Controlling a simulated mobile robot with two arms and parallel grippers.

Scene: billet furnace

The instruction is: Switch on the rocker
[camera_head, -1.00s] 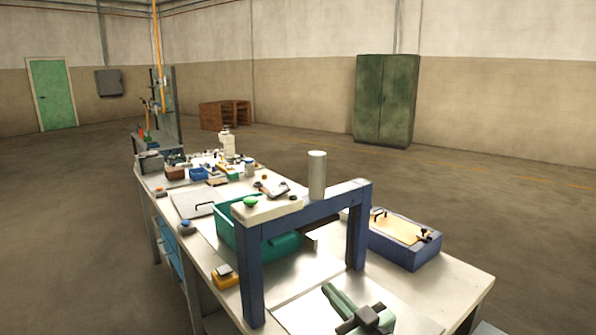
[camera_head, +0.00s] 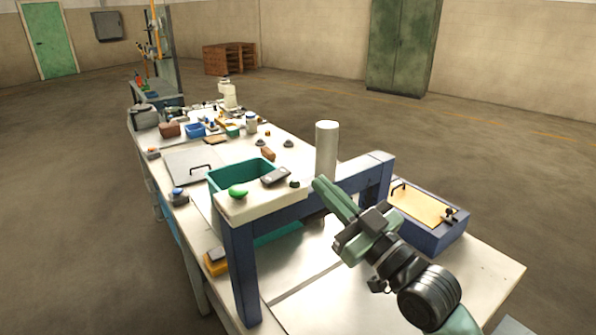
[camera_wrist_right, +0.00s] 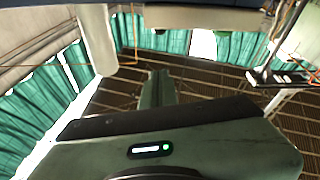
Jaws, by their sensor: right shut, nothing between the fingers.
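A yellow box with a dark grey rocker-like top (camera_head: 217,256) sits on the bench at the foot of the blue frame's near leg. A grey block (camera_head: 276,176) shows at the back of the white panel on the frame, near a green button (camera_head: 238,192); I cannot tell which of these is the rocker. My right gripper (camera_head: 321,186) is shut and empty, apart from both, over the bench right of the panel. Its fingers point up-left in the head view. The right wrist view shows the same shut fingers (camera_wrist_right: 160,84), with neither switch candidate clearly visible. My left gripper is not in view.
The blue frame (camera_head: 330,190) stands across the bench, with a pale upright cylinder (camera_head: 326,150) close by the right fingers. A teal bin (camera_head: 240,172) is behind the panel. A blue box (camera_head: 430,236) stands at right. Bare metal plate (camera_head: 310,265) lies below.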

